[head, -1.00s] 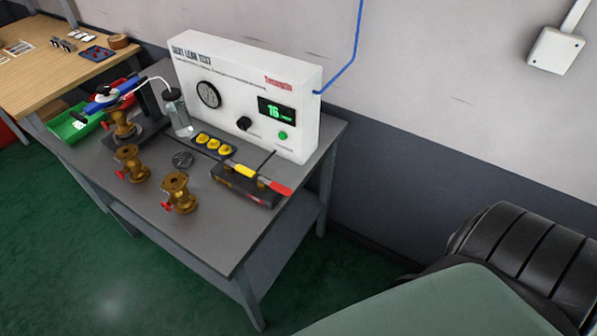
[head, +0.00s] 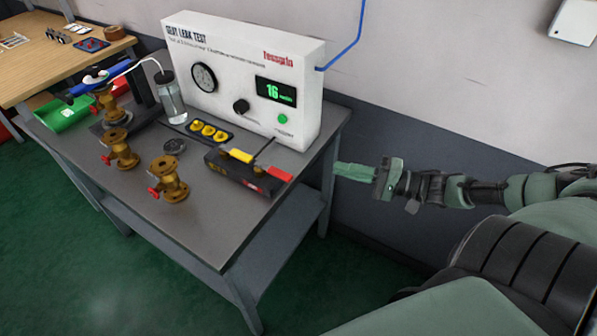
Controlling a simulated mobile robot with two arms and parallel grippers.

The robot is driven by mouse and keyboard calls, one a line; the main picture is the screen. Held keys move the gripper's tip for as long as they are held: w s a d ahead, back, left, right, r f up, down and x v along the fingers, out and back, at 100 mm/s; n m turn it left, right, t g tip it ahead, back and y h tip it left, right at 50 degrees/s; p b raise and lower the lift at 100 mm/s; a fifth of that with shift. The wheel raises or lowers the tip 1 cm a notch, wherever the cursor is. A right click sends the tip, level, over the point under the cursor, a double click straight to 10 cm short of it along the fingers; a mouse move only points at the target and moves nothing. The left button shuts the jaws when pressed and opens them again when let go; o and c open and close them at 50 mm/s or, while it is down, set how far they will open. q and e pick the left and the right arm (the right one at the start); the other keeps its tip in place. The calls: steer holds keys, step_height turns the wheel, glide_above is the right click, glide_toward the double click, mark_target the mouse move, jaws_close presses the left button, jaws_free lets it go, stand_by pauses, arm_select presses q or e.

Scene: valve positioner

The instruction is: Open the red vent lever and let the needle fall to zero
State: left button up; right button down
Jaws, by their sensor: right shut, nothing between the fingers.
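The red vent lever (head: 279,174) sits at the right end of a dark valve block (head: 243,174) on the grey table, with a yellow lever (head: 241,156) to its left. Behind them stands the white seat leak test box with a round gauge (head: 205,78); its needle is too small to read. The box's green display (head: 277,91) reads 16. My right gripper (head: 340,169) is shut and empty, to the right of the red lever and apart from it, past the table's right edge in the picture. My left gripper is not in view.
Several brass valves (head: 170,180) stand on the table's left and front. A glass bottle (head: 170,98), a tray of yellow parts (head: 208,131) and a green bin (head: 62,115) are also there. The table's front right (head: 222,222) is clear. A blue hose (head: 345,50) runs up the wall.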

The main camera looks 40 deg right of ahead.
mark_target(273, 171)
steer(key=shift+w, duration=0.1)
steer(key=w+a, duration=0.6)
steer(key=a, duration=0.3)
steer(key=shift+w+a+p, duration=0.2)
steer(key=shift+a+p, duration=0.1)
steer(key=shift+p, duration=0.1)
